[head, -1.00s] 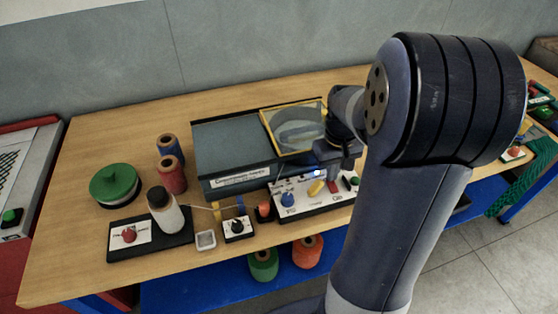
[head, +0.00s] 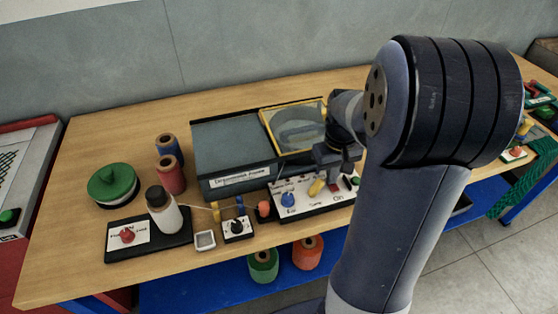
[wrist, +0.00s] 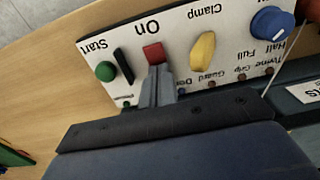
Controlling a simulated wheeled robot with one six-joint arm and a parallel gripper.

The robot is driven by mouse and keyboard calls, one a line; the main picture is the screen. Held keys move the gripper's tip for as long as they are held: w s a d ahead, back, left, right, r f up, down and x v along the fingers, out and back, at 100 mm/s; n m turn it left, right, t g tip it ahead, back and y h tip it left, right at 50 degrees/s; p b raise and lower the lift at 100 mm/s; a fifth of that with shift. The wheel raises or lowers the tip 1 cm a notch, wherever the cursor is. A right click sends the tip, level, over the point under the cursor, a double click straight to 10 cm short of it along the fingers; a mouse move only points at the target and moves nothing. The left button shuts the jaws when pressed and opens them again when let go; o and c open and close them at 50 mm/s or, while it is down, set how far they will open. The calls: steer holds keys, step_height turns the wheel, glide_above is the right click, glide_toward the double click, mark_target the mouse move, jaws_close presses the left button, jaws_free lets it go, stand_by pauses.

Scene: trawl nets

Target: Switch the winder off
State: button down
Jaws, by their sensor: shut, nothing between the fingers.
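The white control panel (head: 300,208) stands at the front of the grey machine. Its red switch (wrist: 153,53), labelled On, lies between a black lever (wrist: 123,66) and the yellow Clamp knob (wrist: 203,50). The red switch shows in the head view (head: 336,187), just below my gripper (head: 334,170). In the wrist view my gripper (wrist: 156,73) is shut and empty, its tips at the near edge of the red switch. I cannot tell whether they touch it. The green Start button (wrist: 105,71) and blue Half/Full knob (wrist: 272,24) are clear of the gripper.
The grey machine (head: 225,150) has a yellow-framed guard (head: 292,125). A small black-knob box (head: 237,229), a white bottle (head: 163,213) and thread spools (head: 170,175) stand to the left. The bench top (head: 110,135) is clear at the back left.

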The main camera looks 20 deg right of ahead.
step_height(320, 180, up, 7)
steer(key=p, duration=0.6)
steer(key=shift+f, duration=0.15)
stand_by(0.3)
step_height(320, 180, down, 7)
steer(key=b, duration=0.6)
steer(key=shift+r, duration=0.2)
